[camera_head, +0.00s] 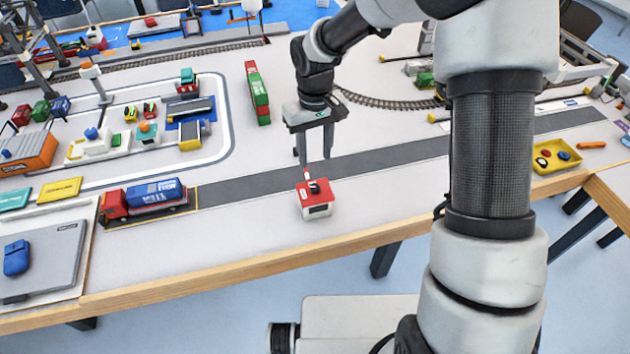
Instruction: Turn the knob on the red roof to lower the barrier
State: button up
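A dark knob (315,187) sits on the roof. A thin red piece (306,174), perhaps part of the barrier, rises at the roof's back edge; the rest of the barrier is hard to make out. My gripper (315,161) points down just behind and above the roof, its two fingers apart with nothing visible between them. The fingertips look clear of the knob, though the depth is hard to judge.
A red truck with a blue container (153,195) stands on the road to the left. A yellow tray (556,156) lies at the right. The table (400,212) is clear around the booth.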

aim_at(315, 187)
notch_tip(315, 187, down, 11)
jog(key=shift+f, duration=0.2)
grip_shut()
jog(key=shift+n, duration=1.6)
grip_release()
notch_tip(315, 187, up, 18)
jog(key=shift+f, duration=0.25)
